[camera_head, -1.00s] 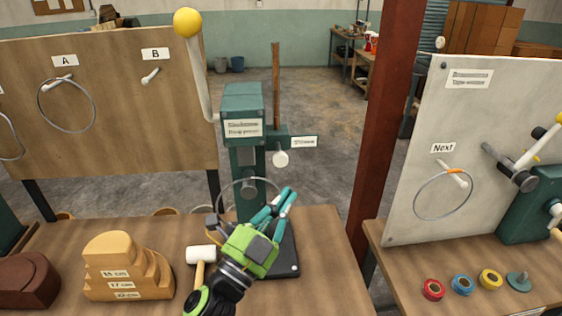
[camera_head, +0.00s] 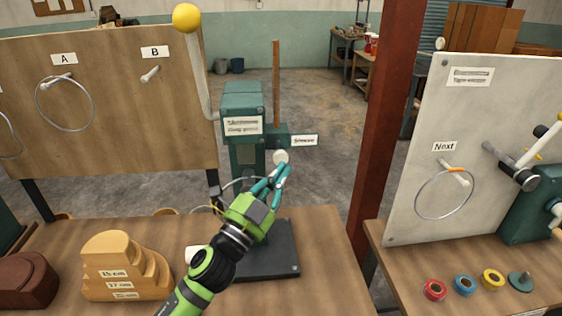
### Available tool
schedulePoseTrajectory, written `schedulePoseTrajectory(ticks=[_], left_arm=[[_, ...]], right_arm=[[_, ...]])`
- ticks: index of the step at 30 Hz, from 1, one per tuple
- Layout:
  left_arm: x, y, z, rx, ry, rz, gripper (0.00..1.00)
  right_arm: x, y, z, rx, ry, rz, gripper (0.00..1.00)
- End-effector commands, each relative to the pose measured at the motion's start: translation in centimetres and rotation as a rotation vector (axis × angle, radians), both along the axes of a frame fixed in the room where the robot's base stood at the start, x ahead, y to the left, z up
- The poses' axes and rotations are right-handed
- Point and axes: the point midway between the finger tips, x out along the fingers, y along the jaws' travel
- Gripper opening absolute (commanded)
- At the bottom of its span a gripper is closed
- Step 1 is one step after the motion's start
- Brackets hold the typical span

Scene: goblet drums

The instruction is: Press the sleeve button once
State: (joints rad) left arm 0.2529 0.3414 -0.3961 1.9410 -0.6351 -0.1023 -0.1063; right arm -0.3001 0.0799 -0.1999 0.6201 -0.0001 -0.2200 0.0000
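The white round sleeve button (camera_head: 280,157) is on the right side of the green press (camera_head: 242,125), below a small white label (camera_head: 304,140) that seems to read "Sleeve". My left gripper (camera_head: 282,170) has green housing and teal fingers. It points up and away, with its fingertips close together and nothing seen between them. The tips are just below the button and overlap its lower edge in the picture; I cannot tell whether they touch it. My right gripper is not in view.
The press stands on a dark base plate (camera_head: 285,262) on the wooden bench. A wire ring shows partly behind my gripper. A lever with a yellow ball (camera_head: 187,17) rises at the left. Stepped wooden blocks (camera_head: 122,265) stand left; a red post (camera_head: 383,130) stands right.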

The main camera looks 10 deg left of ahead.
Motion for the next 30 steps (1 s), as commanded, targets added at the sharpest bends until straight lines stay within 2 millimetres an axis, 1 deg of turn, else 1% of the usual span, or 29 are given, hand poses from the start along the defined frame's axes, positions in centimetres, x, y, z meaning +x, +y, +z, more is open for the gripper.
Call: schedulePoseTrajectory(ticks=[3, 7, 30], left_arm=[[0.84, 0.27, 0.02, 0.000, -0.001, 0.001, 0.00], [1.21, 0.39, 0.08, 0.000, -0.001, 0.001, 0.00], [1.21, 0.38, 0.06, -0.001, -0.001, 0.000, 0.00]], right_arm=[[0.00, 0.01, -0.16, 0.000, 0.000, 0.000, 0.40], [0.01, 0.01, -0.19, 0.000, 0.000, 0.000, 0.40], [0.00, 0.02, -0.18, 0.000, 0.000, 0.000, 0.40]])
